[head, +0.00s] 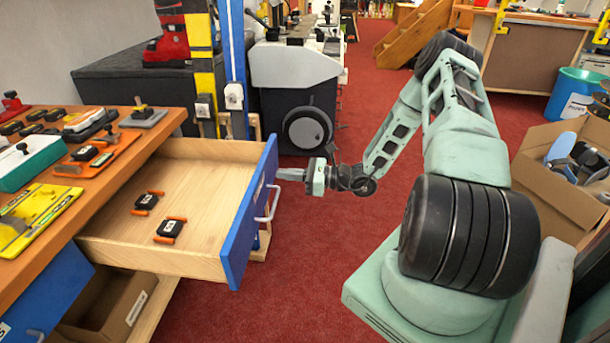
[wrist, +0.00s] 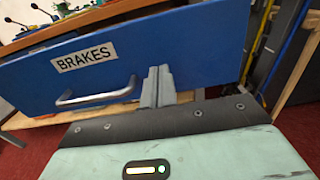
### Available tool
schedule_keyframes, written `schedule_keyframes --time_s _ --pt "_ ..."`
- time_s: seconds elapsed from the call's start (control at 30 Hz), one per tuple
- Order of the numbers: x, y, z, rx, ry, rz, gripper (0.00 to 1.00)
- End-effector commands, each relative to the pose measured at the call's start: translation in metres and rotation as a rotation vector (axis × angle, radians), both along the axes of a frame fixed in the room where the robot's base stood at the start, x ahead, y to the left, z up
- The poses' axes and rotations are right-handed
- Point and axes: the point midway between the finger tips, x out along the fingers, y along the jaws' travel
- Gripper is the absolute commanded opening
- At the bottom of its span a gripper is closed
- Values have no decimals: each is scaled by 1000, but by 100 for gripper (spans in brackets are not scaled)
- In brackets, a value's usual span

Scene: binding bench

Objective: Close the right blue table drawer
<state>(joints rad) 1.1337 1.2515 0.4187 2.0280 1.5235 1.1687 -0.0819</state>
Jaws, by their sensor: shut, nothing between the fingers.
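The right blue table drawer (head: 237,226) is pulled far out from under the wooden bench in the head view. Two small black parts with orange ends (head: 169,229) lie inside it. Its blue front carries a BRAKES label and a metal handle, and fills much of the wrist view (wrist: 200,50). My gripper (head: 283,173) is shut and empty, just outside the drawer front, with its fingers pointing at it. In the wrist view the fingertips (wrist: 158,75) appear just right of the handle (wrist: 97,94). I cannot tell whether they touch the front.
The bench top (head: 150,135) holds tools and trays. Another blue drawer front (head: 45,300) is at lower left, near an open cardboard box (head: 112,305). A blue post (head: 235,70) stands behind the open drawer. A full cardboard box (head: 555,185) is at right. Red floor is clear between.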

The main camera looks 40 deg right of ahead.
Motion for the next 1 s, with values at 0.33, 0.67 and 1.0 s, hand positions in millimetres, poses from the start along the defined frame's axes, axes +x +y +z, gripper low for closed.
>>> schedule_keyframes --time_s 0.33,0.67,1.0 --pt "14 10 0 -1 0 0 0" --pt "15 12 0 -1 -1 1 0" --pt "52 42 1 0 -2 4 0"
